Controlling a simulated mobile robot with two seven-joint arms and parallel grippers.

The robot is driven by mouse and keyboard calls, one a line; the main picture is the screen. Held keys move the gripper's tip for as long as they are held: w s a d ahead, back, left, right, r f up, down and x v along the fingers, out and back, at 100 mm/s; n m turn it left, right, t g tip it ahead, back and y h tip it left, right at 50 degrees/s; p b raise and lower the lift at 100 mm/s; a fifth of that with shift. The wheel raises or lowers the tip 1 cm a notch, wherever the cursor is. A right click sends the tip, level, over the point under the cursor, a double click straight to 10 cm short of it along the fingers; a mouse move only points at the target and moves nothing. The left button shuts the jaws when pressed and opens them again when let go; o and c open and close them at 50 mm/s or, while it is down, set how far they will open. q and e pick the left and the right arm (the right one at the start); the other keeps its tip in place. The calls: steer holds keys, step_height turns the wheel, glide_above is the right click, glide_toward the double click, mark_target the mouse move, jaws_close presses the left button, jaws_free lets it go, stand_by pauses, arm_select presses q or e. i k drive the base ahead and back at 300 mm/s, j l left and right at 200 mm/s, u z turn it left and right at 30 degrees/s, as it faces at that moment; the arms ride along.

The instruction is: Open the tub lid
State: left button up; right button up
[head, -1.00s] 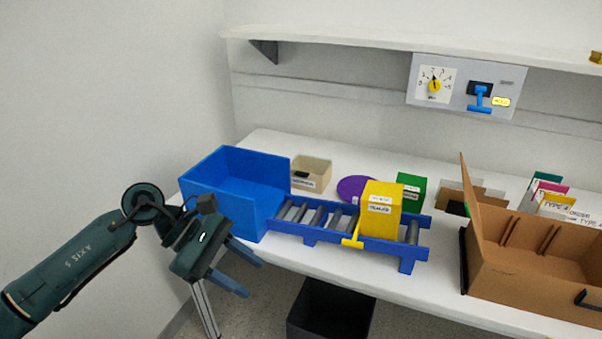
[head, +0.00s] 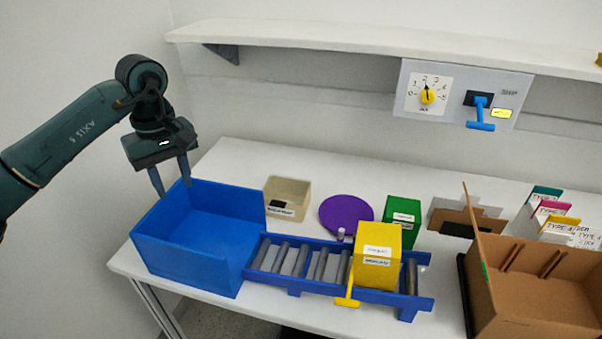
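A flat purple disc (head: 346,213) lies on the table behind the roller track; a small pale piece shows at its front edge. I cannot tell whether it is a tub's lid. A small beige box (head: 287,198) with a dark label stands left of it, its top appearing open. My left gripper (head: 172,187) points down at the left, fingers apart and empty, over the back left corner of the blue bin; whether it touches the rim is unclear. My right gripper is not in view.
The open blue bin (head: 198,252) adjoins the blue roller track (head: 318,268), which carries a yellow box (head: 377,257). A green box (head: 403,218) stands behind. A cardboard box (head: 535,290) is at right. A switch panel (head: 462,95) hangs beneath the shelf (head: 390,48).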

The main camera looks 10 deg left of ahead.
mark_target(277, 203)
steer(key=i+j+z, duration=0.15)
steer(key=z, duration=0.2)
steer(key=j+z, duration=0.35)
steer(key=i+j+z, duration=0.1)
steer(key=j+z, duration=0.3)
steer(key=k+j+z, duration=0.35)
steer(key=j+z, duration=0.2)
steer(key=j, duration=0.15)
steer(key=k+j+z, duration=0.25)
steer(key=i+j, duration=0.05)
